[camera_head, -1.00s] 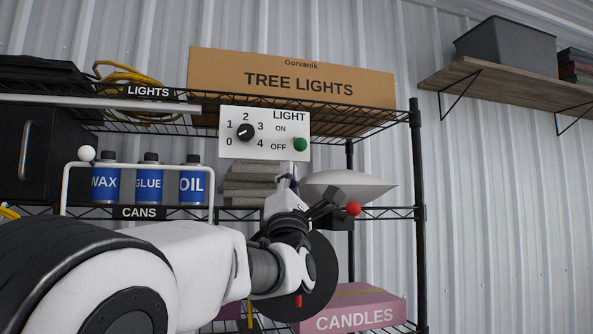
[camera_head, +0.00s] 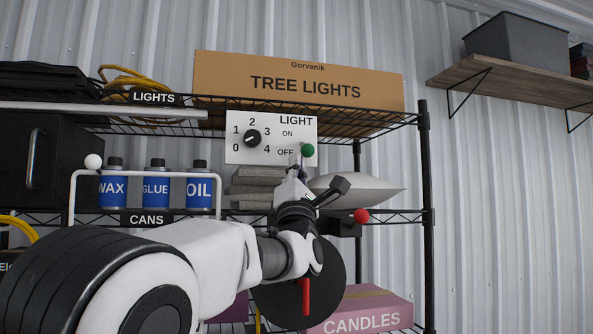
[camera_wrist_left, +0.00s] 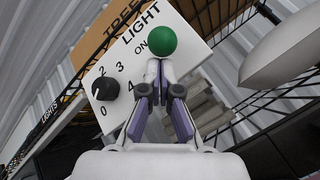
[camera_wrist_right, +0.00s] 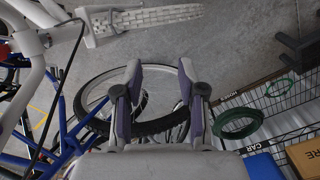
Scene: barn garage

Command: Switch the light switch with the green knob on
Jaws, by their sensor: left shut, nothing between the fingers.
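The white light panel (camera_head: 236,151) hangs at the shelf's upper level, with a black dial (camera_head: 252,138) and a green knob (camera_head: 308,150). The knob is level with the OFF label, below ON. In the left wrist view the green knob (camera_wrist_left: 162,41) is just beyond the fingertips of my left gripper (camera_wrist_left: 160,68), which is shut and empty. In the head view the left gripper (camera_head: 297,172) is right below the knob. Whether it touches the knob I cannot tell. My right gripper (camera_wrist_right: 157,75) is open and empty, away from the panel.
A wire shelf holds a tree lights box (camera_head: 300,80), blue cans (camera_head: 155,188), grey stacked blocks (camera_head: 250,188) and a candles box (camera_head: 365,310). A red ball knob (camera_head: 361,216) is right of my left wrist. My right gripper faces a bicycle wheel (camera_wrist_right: 95,95) and concrete floor.

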